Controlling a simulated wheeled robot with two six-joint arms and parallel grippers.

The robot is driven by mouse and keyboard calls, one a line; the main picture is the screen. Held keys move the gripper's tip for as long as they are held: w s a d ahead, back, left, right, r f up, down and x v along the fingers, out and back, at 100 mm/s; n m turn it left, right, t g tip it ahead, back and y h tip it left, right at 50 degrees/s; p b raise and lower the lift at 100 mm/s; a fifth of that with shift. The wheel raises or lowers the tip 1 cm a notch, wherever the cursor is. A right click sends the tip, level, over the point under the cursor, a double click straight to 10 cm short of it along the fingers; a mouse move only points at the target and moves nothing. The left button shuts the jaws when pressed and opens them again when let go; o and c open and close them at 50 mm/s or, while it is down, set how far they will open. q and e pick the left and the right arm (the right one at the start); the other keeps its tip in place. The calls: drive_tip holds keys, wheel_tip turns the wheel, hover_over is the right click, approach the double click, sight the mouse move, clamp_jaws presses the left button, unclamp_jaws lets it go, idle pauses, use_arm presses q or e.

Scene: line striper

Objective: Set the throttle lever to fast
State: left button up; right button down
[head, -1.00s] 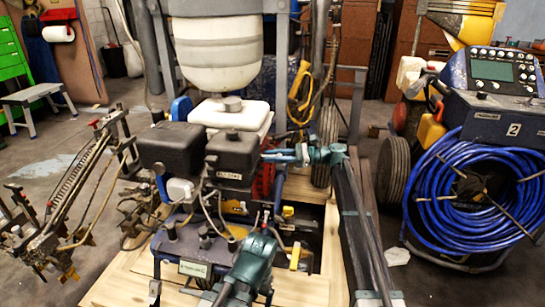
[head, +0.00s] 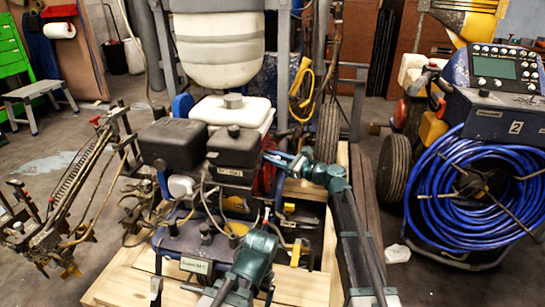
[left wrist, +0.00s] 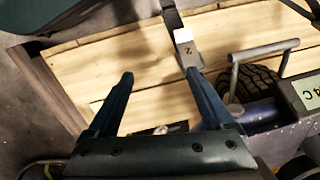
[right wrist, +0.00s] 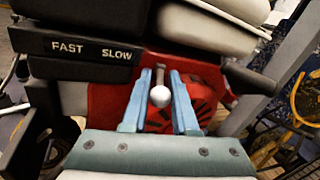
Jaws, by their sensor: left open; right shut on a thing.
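The throttle lever (right wrist: 160,95) has a round, pale knob and stands against the red engine housing. My right gripper (right wrist: 160,80) has its fingers on either side of the lever and is shut on it. A black label bar (right wrist: 84,48) reads FAST on the left and SLOW on the right. The lever sits just right of the word SLOW. In the head view my right gripper (head: 272,158) reaches in from the right beside the engine; the lever is too small to make out there. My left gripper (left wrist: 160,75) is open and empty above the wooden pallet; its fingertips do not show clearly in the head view.
The line striper (head: 208,155) stands on a wooden pallet (head: 120,290). A blue hose reel machine (head: 475,200) stands at the right. A jointed metal frame (head: 80,180) stands at the left. A tagged post (left wrist: 185,45) is close to the left fingers.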

drive_tip(key=shift+t, duration=0.3)
drive_tip(key=c, duration=0.8)
unclamp_jaws()
